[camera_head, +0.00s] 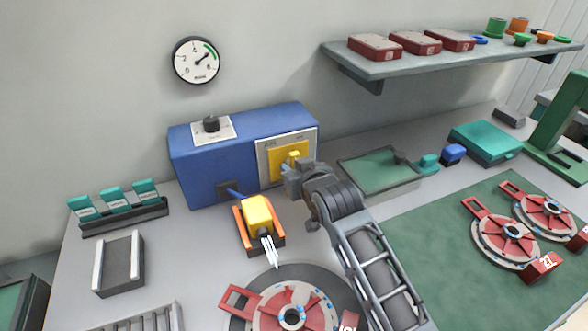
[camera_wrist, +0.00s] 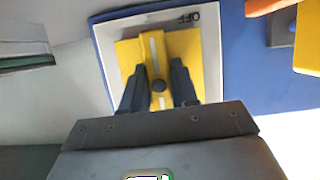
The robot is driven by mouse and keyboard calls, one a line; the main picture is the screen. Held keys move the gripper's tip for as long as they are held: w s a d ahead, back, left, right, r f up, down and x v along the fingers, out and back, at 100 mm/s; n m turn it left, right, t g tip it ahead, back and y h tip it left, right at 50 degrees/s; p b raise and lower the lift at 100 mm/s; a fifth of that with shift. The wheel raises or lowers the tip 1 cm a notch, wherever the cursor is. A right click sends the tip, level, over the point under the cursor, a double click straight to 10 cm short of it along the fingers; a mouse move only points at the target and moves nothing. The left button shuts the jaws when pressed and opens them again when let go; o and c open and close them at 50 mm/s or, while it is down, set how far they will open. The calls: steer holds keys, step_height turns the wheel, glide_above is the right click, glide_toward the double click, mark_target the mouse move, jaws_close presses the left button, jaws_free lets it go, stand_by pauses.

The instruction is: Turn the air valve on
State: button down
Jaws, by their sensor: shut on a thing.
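The air valve is a yellow lever (camera_wrist: 158,55) with a white line along it, on a yellow plate (camera_wrist: 128,52). It sits on a pale panel (camera_head: 264,161) on the front of a blue box (camera_head: 212,172). "OFF" shows upside down near the panel's edge in the wrist view. My gripper (camera_wrist: 159,75) is shut on the lever, a dark finger on each side. In the wrist view the lever runs roughly along my fingers. In the head view my gripper (camera_head: 292,172) partly covers the plate and lever.
A round gauge (camera_head: 197,62) on the wall has its needle pointing up right. A yellow and orange tool (camera_head: 257,215) lies left of my arm. A green tray (camera_head: 378,172) lies right of my gripper. A red and grey disc (camera_head: 292,312) lies in front.

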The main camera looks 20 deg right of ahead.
steer(key=c, duration=1)
jaws_free()
steer(key=shift+o, duration=0.2)
steer(key=b+v, duration=0.1)
steer(key=v, duration=0.6)
steer(key=shift+s, duration=0.35)
steer(key=shift+r, duration=0.15)
